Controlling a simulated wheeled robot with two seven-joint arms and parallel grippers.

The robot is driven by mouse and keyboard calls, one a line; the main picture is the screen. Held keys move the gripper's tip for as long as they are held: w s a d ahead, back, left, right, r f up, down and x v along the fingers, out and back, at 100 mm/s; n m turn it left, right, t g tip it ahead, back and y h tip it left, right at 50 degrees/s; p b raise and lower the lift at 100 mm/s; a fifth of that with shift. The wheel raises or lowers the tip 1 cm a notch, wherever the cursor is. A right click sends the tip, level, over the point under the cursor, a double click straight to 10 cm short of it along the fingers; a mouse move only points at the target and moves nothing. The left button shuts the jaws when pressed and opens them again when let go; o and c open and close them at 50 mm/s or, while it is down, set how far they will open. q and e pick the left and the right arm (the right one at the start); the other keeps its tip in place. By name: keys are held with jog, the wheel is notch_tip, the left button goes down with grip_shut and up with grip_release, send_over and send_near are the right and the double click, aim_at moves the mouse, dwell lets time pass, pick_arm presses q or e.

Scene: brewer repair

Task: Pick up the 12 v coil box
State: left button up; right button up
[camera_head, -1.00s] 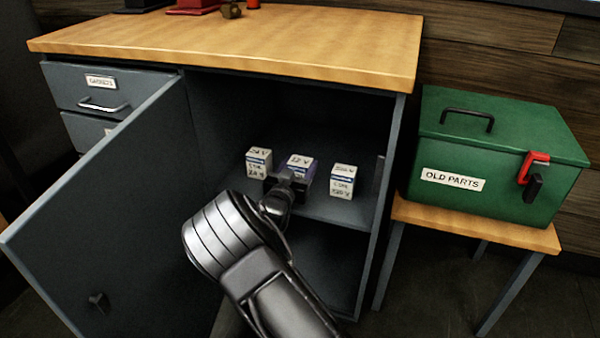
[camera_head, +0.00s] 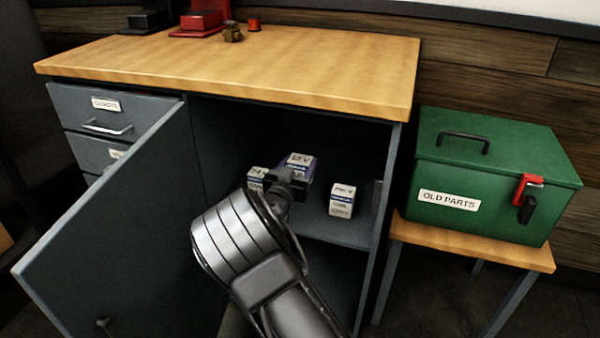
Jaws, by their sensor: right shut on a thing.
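The 12 V coil box (camera_head: 300,161), white on top with a purple side, is in the open cabinet between two other boxes. My right gripper (camera_head: 291,179) is shut on it from the front and holds it a little above the shelf. The gripper and wrist hide its lower front. The 24 V box (camera_head: 257,175) stands on the shelf to its left, partly hidden by my gripper. A third white coil box (camera_head: 342,200) stands on the shelf to its right. My left gripper is not in view.
The cabinet door (camera_head: 115,225) stands open on the left. The cabinet's right wall (camera_head: 378,220) and the wooden top (camera_head: 240,65) bound the opening. A green "OLD PARTS" box (camera_head: 495,170) stands on a small table (camera_head: 480,245) at the right.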

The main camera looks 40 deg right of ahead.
notch_tip(320, 180, up, 3)
jog(key=shift+f+p, duration=0.1)
jog(key=shift+p, duration=0.25)
